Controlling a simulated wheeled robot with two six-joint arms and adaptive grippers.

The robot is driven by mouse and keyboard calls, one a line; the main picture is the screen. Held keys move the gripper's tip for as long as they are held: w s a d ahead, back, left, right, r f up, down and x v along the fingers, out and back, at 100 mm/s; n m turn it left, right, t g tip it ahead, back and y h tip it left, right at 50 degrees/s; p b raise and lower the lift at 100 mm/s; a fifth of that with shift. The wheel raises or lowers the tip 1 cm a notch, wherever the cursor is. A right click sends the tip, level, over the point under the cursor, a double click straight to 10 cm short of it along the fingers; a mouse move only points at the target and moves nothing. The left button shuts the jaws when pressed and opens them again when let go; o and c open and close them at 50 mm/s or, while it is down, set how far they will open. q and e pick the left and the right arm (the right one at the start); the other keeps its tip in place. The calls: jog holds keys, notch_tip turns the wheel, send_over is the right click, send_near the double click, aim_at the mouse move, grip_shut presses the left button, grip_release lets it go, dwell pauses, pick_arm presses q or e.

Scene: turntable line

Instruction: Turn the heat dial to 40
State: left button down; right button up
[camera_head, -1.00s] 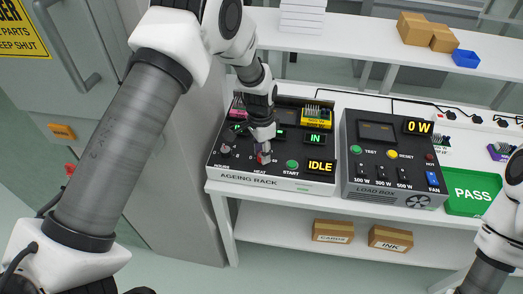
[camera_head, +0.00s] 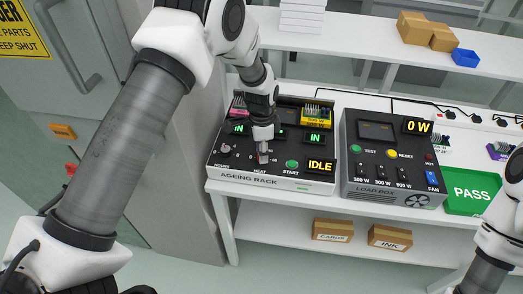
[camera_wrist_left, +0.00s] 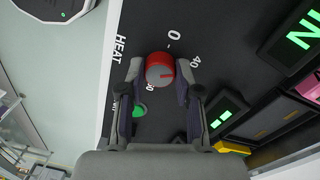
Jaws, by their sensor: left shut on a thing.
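The heat dial (camera_wrist_left: 160,70), a red knob with a grey face, is on the dark top of the ageing rack (camera_head: 245,180). My left gripper (camera_wrist_left: 160,77) is shut on the dial, one finger on each side. In the head view my left gripper (camera_head: 262,153) comes down on the dial from above and hides most of it. My right gripper is out of the picture.
The hours dial (camera_head: 225,149) is left of the gripper and the green start button (camera_head: 292,164) is right. The display (camera_head: 320,166) reads IDLE. The load box (camera_head: 388,190) and green PASS tray (camera_head: 473,193) stand farther right.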

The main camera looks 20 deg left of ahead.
pick_arm(q)
jog(key=c, duration=1.1)
grip_release()
jog(key=shift+f, duration=0.15)
jog(key=shift+c, duration=0.2)
jog(key=o, duration=0.4)
jog(key=shift+d, duration=0.15)
jog(key=shift+c, duration=0.2)
jog(key=shift+w, duration=0.15)
jog(key=shift+r, duration=0.25)
notch_tip(320, 180, up, 11)
jog(key=shift+w+r, duration=0.2)
jog(key=shift+w, duration=0.15)
